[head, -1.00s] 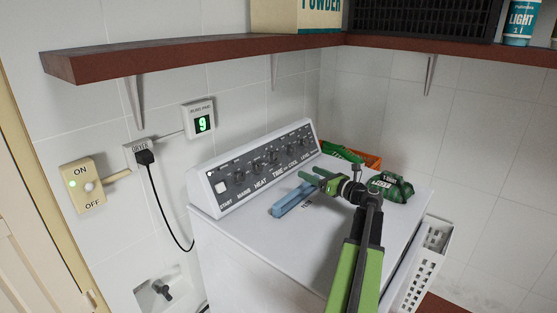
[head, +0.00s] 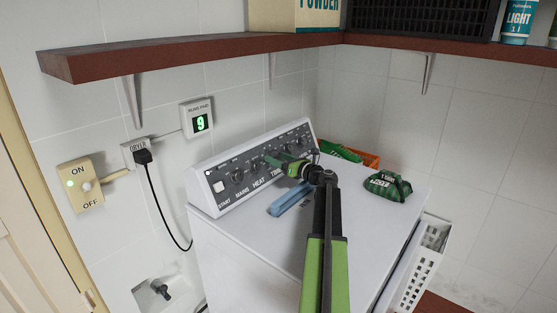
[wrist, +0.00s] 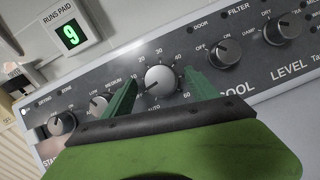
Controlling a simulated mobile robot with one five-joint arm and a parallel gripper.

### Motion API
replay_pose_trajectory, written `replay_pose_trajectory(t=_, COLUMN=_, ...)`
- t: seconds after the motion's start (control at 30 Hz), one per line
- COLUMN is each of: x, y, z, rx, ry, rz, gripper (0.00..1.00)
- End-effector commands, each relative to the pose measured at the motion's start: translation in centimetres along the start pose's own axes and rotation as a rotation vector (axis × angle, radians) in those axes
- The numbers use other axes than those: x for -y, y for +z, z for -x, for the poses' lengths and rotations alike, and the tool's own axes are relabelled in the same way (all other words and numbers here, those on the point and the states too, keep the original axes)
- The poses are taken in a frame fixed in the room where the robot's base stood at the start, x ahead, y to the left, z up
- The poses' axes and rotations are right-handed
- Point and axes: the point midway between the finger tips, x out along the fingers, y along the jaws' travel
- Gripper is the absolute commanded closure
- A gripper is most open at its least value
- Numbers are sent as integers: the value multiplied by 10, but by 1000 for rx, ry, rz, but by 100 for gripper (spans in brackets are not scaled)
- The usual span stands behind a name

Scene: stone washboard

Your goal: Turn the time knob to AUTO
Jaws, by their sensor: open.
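The time knob (wrist: 160,79) is a round grey dial on the dryer's dark control panel, with minute marks around it and AUTO printed below. Its pointer line seems to aim to the lower left, away from AUTO. My gripper (wrist: 161,84) is open, its green fingers on either side of the knob in the wrist view. I cannot tell whether they touch it. In the head view my gripper (head: 274,162) reaches over the middle of the panel and largely hides the time knob.
Other knobs, including HEAT (head: 255,168) and COOL (wrist: 225,54), flank it closely. A blue bar (head: 290,199) and a green bag (head: 388,186) lie on the white dryer top (head: 255,235). A red-brown shelf (head: 200,56) hangs above. The RUNS PAID display (wrist: 70,36) reads 9.

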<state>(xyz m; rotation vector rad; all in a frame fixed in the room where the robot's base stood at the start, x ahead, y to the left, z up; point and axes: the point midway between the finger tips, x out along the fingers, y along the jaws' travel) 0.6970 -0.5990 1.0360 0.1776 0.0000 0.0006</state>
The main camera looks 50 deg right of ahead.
Motion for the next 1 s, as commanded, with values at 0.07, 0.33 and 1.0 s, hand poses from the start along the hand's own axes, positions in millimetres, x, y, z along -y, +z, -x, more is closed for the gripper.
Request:
replay_pose_trajectory(t=0.07, x=0, y=0, z=0, rx=0, ry=0, rz=0, gripper=32)
replay_pose_trajectory(t=0.33, x=0, y=0, z=1, rx=0, ry=0, rz=0, gripper=66)
replay_pose_trajectory(t=1.0, x=3, y=1, z=0, rx=-1, ry=54, rz=114, gripper=94)
